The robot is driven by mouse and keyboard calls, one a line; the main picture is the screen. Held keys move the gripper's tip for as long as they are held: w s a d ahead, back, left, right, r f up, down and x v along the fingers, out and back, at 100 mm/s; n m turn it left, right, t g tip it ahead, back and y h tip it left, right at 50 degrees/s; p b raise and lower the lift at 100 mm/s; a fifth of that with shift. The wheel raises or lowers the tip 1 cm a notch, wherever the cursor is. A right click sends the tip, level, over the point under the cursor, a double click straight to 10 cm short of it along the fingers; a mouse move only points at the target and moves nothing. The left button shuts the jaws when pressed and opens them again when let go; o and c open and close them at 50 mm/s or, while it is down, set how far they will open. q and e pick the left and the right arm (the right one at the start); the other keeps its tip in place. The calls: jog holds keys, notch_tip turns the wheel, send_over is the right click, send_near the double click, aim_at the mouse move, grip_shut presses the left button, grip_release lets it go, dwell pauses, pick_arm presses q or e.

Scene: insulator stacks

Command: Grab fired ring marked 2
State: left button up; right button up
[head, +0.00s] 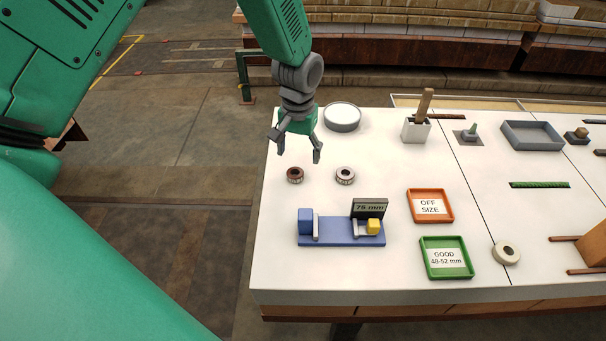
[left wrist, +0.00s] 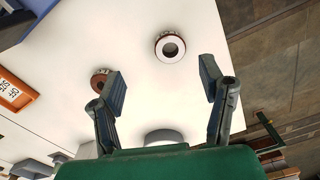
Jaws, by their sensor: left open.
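My left gripper (head: 299,153) is open and empty, pointing down above the table, just behind the left ring. In the left wrist view, a ring with a pale top and marked brown rim (left wrist: 159,46) lies ahead of the open fingers (left wrist: 163,78). A brown ring (left wrist: 98,80) there is partly hidden by one finger. My right gripper is not in view.
A blue gauge (head: 340,231) reading 75 mm stands in front of the rings. An orange OFF SIZE tray (head: 411,207) and green GOOD tray (head: 429,266) lie to its right, with a cream ring (head: 506,253) beyond. A grey round dish (head: 342,126) stands behind.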

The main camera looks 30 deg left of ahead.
aim_at(292, 172)
pick_arm(q)
jog(key=f, duration=0.2)
jog(key=shift+w+a+f, duration=0.1)
jog(key=shift+a+f, duration=0.25)
jog(key=shift+f, duration=0.05)
jog(key=a+f, duration=0.2)
jog(key=shift+a+f, duration=0.15)
jog(key=shift+f, duration=0.2)
jog(key=shift+w+d+f, duration=0.1)
jog(key=shift+d+f, duration=0.05)
jog(key=shift+f, duration=0.5)
jog(key=shift+w+d+f, duration=0.1)
jog(key=shift+f, duration=0.5)
jog(key=shift+w+d+f, duration=0.1)
jog(key=shift+d+f, duration=0.15)
jog(key=shift+d, duration=0.45)
jog(key=shift+d+r, duration=0.15)
jog(key=shift+d, duration=0.2)
jog(key=shift+a, duration=0.5)
jog(key=c, duration=1.2)
jog(key=shift+s+a+f, duration=0.2)
jog(key=shift+a+f, duration=0.1)
jog(key=shift+a, duration=0.2)
jog(key=shift+d, duration=0.1)
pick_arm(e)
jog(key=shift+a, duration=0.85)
